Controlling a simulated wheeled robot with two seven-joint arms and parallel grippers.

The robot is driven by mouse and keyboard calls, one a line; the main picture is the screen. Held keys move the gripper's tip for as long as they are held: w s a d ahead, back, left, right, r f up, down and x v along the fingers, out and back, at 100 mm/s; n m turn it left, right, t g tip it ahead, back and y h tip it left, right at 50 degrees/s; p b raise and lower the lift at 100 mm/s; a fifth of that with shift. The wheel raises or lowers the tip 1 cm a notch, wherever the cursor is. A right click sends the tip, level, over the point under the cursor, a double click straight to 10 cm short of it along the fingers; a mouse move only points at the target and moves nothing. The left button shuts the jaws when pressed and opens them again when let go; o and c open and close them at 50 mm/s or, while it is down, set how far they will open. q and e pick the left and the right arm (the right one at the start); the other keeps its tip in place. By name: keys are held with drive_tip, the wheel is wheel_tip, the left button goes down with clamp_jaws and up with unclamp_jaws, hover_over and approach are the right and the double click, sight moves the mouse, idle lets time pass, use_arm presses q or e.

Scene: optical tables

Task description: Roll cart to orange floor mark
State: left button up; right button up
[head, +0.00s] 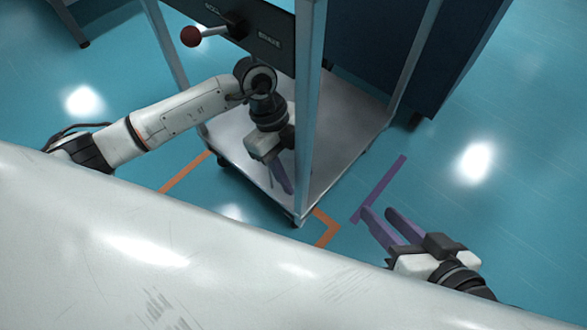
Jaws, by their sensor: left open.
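The cart (345,125) stands in the middle of the head view, with upright metal posts and a grey lower shelf. An orange floor mark shows as a strip (186,172) left of the cart and a corner piece (328,229) by its near corner. My right gripper (383,222) is open and empty, right of the cart's near corner.
A purple floor strip (379,189) lies right of the cart. A dark blue cabinet (460,55) stands close behind the cart at the right. A dark table leg (70,25) shows at the top left. The teal floor is clear at far left and right.

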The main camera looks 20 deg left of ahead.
use_arm(q)
clamp_jaws()
idle(1.3)
